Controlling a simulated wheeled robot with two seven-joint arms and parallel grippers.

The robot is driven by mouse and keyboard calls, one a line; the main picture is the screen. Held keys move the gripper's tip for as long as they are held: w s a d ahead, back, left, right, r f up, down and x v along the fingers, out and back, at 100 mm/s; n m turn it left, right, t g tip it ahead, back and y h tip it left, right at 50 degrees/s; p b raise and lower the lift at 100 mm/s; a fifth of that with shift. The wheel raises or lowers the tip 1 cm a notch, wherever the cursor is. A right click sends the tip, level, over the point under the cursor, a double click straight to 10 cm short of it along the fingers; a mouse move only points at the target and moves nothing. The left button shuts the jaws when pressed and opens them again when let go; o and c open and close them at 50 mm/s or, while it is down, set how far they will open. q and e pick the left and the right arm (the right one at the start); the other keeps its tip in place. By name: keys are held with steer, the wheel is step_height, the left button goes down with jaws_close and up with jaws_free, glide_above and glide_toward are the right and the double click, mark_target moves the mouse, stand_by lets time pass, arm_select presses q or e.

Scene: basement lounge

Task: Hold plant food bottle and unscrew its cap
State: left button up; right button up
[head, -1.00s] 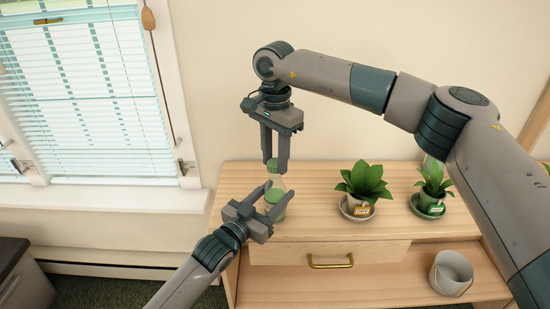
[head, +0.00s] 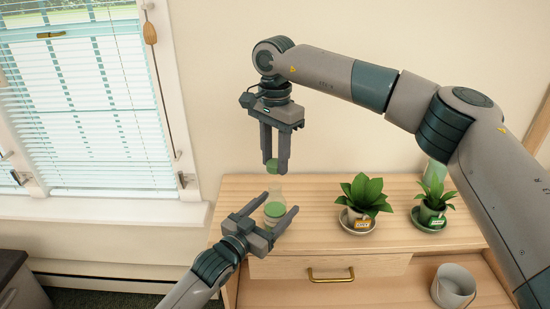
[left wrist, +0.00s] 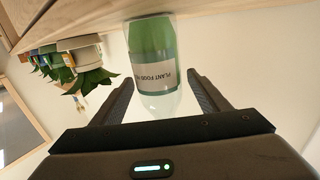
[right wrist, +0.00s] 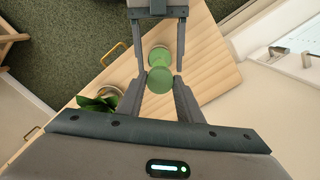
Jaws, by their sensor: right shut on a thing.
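The plant food bottle (head: 275,209) is clear with green contents and stands upright on the cabinet top. Its label shows in the left wrist view (left wrist: 154,75). My left gripper (head: 281,202) reaches in from the side, its fingers open on both sides of the bottle, with gaps visible in the left wrist view. My right gripper (head: 276,168) points down above the bottle, shut on the round green cap (head: 272,166). The cap is apart from the bottle neck; it also shows between the fingertips in the right wrist view (right wrist: 160,80).
The wooden cabinet (head: 330,225) has a drawer with a brass handle (head: 331,275). Two potted plants (head: 363,200) (head: 434,205) stand on saucers to the right. A pale pot (head: 453,286) sits on the lower shelf. A window (head: 85,100) is at left. The cabinet top between bottle and plants is clear.

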arm_select(q)
steer(key=b+v, duration=0.1)
steer(key=v, duration=1.1)
arm_select(e)
steer(key=shift+f, duration=0.65)
